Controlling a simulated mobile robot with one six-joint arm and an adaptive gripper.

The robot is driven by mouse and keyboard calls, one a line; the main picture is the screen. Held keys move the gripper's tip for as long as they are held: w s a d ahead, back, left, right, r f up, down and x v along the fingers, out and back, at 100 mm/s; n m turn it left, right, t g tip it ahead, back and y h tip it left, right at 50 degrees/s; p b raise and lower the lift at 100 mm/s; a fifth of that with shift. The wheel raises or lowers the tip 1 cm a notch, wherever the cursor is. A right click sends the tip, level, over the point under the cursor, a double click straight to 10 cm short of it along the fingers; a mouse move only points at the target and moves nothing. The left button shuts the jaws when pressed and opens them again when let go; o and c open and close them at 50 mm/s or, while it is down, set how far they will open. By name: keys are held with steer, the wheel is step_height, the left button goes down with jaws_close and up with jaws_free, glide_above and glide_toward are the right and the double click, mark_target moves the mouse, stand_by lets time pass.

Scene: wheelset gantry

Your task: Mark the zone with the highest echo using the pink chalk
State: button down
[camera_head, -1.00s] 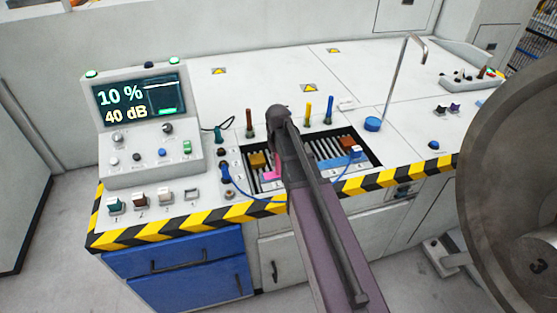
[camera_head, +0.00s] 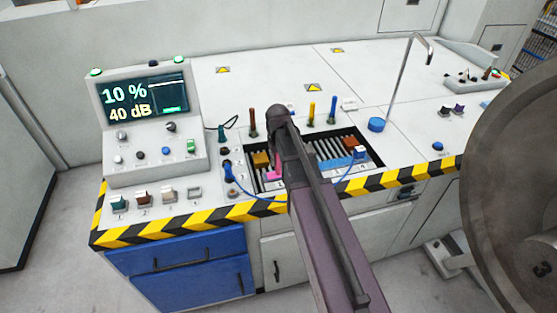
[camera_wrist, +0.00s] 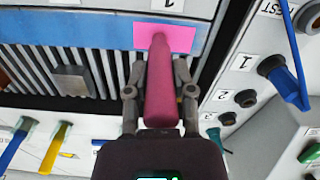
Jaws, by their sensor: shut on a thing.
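My gripper (camera_wrist: 161,82) is shut on the pink chalk (camera_wrist: 161,100), a dark pink stick, in the wrist view. The chalk's far end overlaps a bright pink rectangle (camera_wrist: 182,38) on the blue strip (camera_wrist: 60,36), beside a label reading 1. I cannot tell whether the tip touches. The pink patch also shows in the head view (camera_head: 273,175), left of my arm, which hides the gripper and chalk. The blue strip (camera_head: 334,164) continues right of my arm. The echo screen (camera_head: 133,100) reads 10 % and 40 dB.
Brown (camera_head: 252,121), yellow (camera_head: 311,113) and blue (camera_head: 333,110) sticks stand behind the slatted recess. A blue cable (camera_head: 258,197) loops along its front. A bent metal rod (camera_head: 403,85) rises at the right. A large grey wheel (camera_head: 515,180) stands in the right foreground.

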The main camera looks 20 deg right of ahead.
steer(key=shift+a+f, duration=0.1)
steer(key=shift+a, duration=1.4)
stand_by(1.0)
step_height(320, 180, up, 7)
steer(key=p, duration=0.7)
stand_by(0.6)
steer(key=shift+r, duration=0.25)
stand_by(1.3)
